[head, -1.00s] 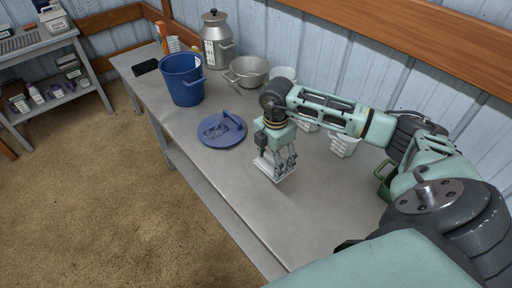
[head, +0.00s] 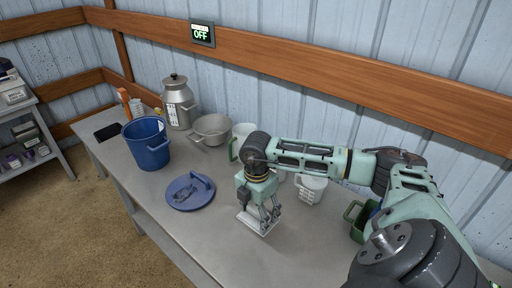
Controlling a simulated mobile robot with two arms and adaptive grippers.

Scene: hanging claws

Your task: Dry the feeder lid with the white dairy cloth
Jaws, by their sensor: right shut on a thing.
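The blue feeder lid (head: 184,196) lies flat on the grey bench, its handle on top. My right gripper (head: 263,221) points down, to the right of the lid and apart from it. It is shut on a flat white thing that looks like the folded dairy cloth (head: 251,226), just above or on the bench top; I cannot tell if it touches. The fingers hide part of the cloth. My left gripper is out of view.
A blue bucket (head: 147,147), a metal milk can (head: 178,104) and a grey pot (head: 211,128) stand behind the lid. White jugs (head: 310,190) and a green container (head: 357,222) stand along the wall side. The bench front is clear.

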